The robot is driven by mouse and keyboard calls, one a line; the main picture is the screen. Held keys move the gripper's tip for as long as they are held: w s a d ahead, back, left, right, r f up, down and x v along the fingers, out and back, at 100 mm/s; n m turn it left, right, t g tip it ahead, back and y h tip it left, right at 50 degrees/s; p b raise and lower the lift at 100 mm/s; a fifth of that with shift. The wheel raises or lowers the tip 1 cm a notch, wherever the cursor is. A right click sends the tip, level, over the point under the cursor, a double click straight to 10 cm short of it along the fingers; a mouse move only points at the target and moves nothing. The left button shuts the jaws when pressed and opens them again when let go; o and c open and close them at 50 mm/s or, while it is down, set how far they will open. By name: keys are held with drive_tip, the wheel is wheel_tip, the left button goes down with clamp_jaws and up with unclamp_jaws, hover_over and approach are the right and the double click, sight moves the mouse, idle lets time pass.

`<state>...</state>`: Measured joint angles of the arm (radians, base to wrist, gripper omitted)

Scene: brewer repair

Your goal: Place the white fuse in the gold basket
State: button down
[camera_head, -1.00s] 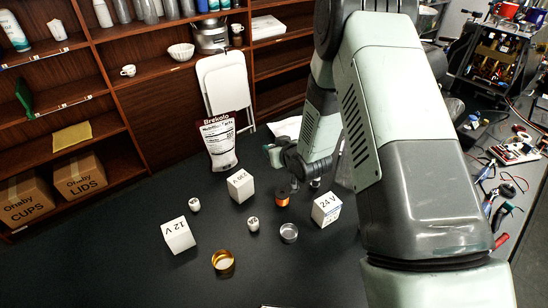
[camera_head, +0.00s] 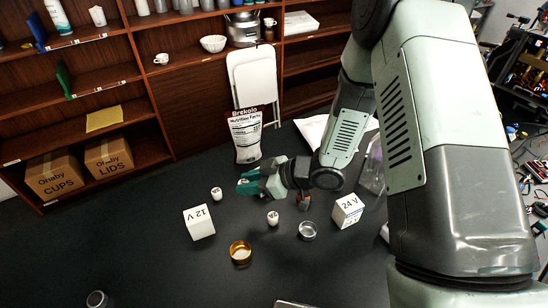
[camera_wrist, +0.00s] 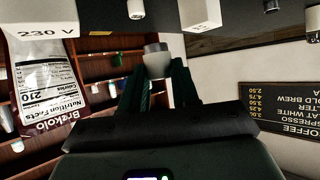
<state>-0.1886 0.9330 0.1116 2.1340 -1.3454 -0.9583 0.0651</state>
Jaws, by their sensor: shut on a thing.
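My gripper (camera_head: 247,184) is above the table, left of centre in the head view. Its teal fingers also show in the wrist view (camera_wrist: 158,88), shut on a pale grey-white cylinder, apparently the white fuse (camera_wrist: 156,62). The held piece is hard to make out in the head view. Two other small white cylinders stand on the table, one at the left (camera_head: 216,194) and one nearer the middle (camera_head: 273,218).
A 12 V box (camera_head: 199,223) stands left of the gold basket. A silver basket (camera_head: 307,231) and a 24 V box (camera_head: 348,211) stand to its right. The 230 V box (camera_wrist: 40,22) shows in the wrist view. A Brekolo bag (camera_head: 245,135) stands behind. The front left table is mostly clear.

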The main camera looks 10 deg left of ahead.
drive_tip(key=s+d+n+g+h, duration=0.2)
drive_tip(key=s+n+g, duration=0.4)
drive_tip(key=s, duration=0.5)
hover_over(246, 253)
drive_tip(key=shift+f, duration=3.8)
drive_tip(key=c, duration=0.8)
unclamp_jaws()
drive_tip(key=shift+o, duration=0.2)
drive_tip(key=shift+r, duration=0.1)
wheel_tip(246, 253, up, 7)
